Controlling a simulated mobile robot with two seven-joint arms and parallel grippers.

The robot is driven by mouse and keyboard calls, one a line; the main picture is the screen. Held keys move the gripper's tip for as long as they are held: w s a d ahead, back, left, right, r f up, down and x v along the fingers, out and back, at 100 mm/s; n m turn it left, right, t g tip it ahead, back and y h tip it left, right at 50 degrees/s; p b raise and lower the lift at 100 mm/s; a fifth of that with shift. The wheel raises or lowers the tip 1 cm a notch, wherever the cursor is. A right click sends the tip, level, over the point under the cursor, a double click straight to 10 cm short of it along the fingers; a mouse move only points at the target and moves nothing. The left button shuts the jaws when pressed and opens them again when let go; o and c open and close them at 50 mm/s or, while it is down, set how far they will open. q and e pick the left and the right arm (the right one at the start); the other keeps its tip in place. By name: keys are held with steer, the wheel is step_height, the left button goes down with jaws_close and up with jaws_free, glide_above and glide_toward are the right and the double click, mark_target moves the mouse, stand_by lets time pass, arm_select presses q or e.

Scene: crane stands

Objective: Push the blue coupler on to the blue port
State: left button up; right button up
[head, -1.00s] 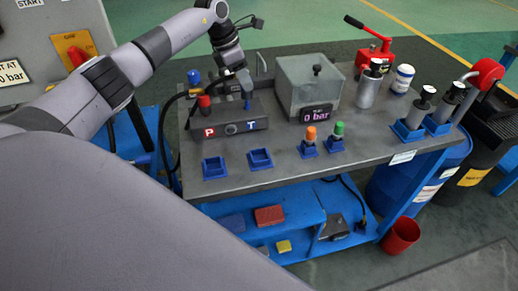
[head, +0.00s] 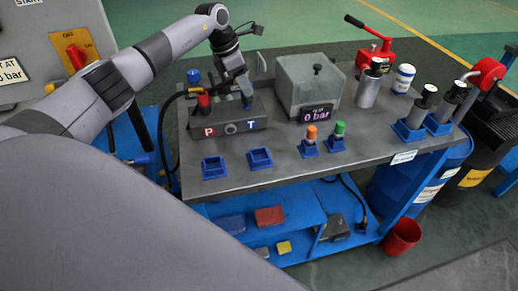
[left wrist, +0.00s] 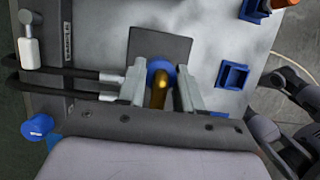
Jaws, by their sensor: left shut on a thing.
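My left gripper (head: 243,88) is over the right side of the dark port block (head: 232,131), above the lit "T". It is shut on the blue coupler (head: 247,101), which shows below the fingers at the block's top. In the left wrist view the coupler (left wrist: 158,68) shows as a blue ring between the two fingers (left wrist: 162,92), with a brass-coloured part in front. The blue port is hidden under the coupler, so I cannot tell whether it is seated. A red coupler (head: 203,101) stands over the "P" side. My right gripper is not seen.
A clear tank (head: 308,84) with a display reading 0 bar stands to the right. Two empty blue holders (head: 214,167) and orange and green capped pieces (head: 311,133) are along the front. Black hoses (left wrist: 70,80) run beside the gripper.

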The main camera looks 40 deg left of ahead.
arm_select(q)
steer(key=shift+f, duration=0.5)
steer(key=o, duration=1.2)
steer(key=shift+p+v, duration=1.9)
steer(key=shift+v, duration=0.65)
